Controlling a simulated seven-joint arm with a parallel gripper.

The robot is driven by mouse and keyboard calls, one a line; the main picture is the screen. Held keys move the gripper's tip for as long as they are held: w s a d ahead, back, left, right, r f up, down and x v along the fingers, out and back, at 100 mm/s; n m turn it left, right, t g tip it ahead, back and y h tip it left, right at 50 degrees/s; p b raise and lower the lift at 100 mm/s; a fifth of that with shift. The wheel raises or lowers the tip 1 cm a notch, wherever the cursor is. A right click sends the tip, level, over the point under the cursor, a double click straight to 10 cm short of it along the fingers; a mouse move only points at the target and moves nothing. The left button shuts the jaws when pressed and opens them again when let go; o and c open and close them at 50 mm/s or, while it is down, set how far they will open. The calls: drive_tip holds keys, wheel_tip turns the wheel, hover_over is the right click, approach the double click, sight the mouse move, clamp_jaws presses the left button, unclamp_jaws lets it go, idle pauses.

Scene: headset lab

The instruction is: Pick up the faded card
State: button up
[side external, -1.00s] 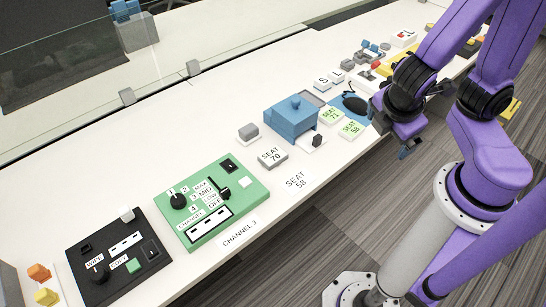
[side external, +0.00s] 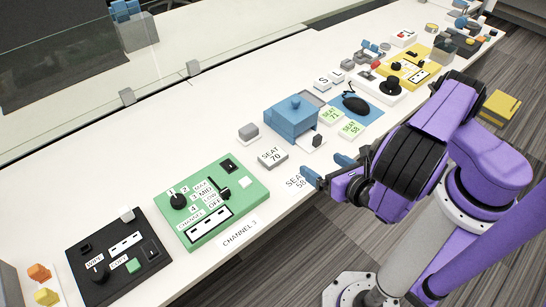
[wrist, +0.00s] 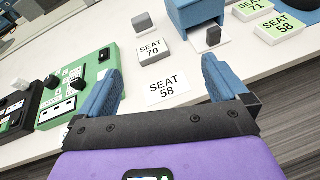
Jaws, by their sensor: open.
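Three seat cards lie on the white bench. A pale grey-white card reads SEAT 70 (side external: 272,156), left of the blue box. Two green cards, SEAT 71 (side external: 330,115) and the brighter SEAT 58 (side external: 351,129), lie right of it. SEAT 70 looks the most washed out. A flat white SEAT 58 label (wrist: 168,87) is on the bench near its edge. My gripper (side external: 325,168) is open and empty above the bench edge. In the wrist view the label and the SEAT 70 card (wrist: 153,51) show between and beyond its blue fingers.
The blue box (side external: 292,118) with a knob stands behind the cards, a small black-and-white piece (side external: 316,142) at its front. A green control panel (side external: 211,199) and a black panel (side external: 117,255) lie left.

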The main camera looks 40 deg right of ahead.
wheel_tip(320, 180, down, 4)
drive_tip(key=n+y, duration=0.2)
drive_tip(key=n, duration=0.1)
approach(277, 159)
drive_tip(key=w, duration=0.3)
drive_tip(key=shift+d+f, duration=0.25)
drive_tip(key=shift+f+x, duration=0.15)
drive_tip(key=shift+x, duration=1.2)
drive_tip(key=shift+f+x, duration=0.15)
drive_tip(key=shift+x, duration=1.2)
drive_tip(key=shift+s+a, duration=0.1)
drive_tip(key=shift+a, duration=0.05)
drive_tip(key=c, duration=0.9)
